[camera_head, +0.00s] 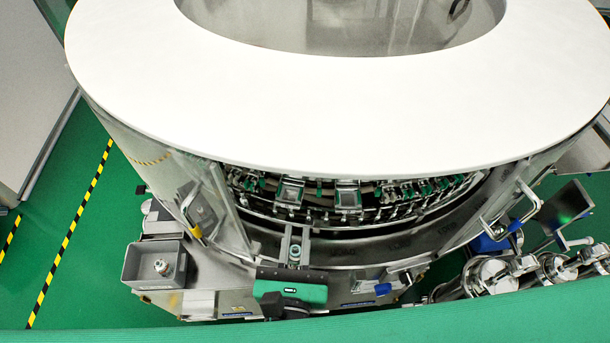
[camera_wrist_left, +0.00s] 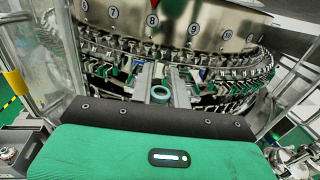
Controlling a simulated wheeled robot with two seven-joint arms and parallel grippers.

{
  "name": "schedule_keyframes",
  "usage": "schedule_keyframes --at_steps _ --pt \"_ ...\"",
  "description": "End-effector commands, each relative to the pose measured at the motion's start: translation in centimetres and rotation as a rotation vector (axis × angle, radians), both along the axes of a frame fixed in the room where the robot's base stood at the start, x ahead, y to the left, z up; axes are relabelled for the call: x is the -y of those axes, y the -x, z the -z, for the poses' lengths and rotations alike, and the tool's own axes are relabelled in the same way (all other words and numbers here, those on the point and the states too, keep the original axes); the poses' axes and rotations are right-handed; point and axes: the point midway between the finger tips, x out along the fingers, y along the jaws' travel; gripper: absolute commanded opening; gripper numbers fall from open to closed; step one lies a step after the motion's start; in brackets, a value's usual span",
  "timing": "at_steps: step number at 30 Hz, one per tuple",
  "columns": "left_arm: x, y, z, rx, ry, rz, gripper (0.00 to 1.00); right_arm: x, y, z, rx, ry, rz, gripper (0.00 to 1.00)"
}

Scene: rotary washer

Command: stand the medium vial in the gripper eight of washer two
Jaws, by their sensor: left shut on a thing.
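My left gripper (camera_head: 295,246) is at the front opening of the round washer (camera_head: 330,115), its fingers pointing inward to the ring of clamps (camera_head: 347,196). In the left wrist view its fingers (camera_wrist_left: 160,88) are shut on the medium vial (camera_wrist_left: 159,94), whose round pale top shows between them. The vial seems upright; its lower part is hidden. Number plate 8 (camera_wrist_left: 152,20) is on the metal drum just beyond and a little left of the vial. The clamps below it are partly hidden by the fingers, and I cannot tell whether the vial touches one. My right gripper is not in view.
A grey box (camera_head: 141,263) holding a small metallic item (camera_head: 162,267) stands left of the gripper. Clear door panels (camera_head: 229,220) flank the opening. Metal cylinders (camera_head: 490,274) and a dark screen (camera_head: 565,207) are at the right. Open green floor (camera_head: 100,250) lies at the left.

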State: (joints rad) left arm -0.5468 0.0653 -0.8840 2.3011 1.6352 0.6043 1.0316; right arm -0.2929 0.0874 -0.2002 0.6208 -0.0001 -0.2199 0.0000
Motion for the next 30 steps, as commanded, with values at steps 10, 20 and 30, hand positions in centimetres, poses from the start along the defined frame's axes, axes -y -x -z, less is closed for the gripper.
schedule_keyframes --at_steps 10,20,30 --pt "0.0 -7.4 -0.6 0.004 -0.002 -0.001 0.00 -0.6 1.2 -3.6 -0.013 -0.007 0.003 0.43" --pt "0.0 -15.3 -0.2 0.004 -0.001 -0.001 0.00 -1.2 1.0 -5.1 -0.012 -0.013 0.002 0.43" --pt "0.0 -19.5 2.4 0.000 0.000 0.000 0.00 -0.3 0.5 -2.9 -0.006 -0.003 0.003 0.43"
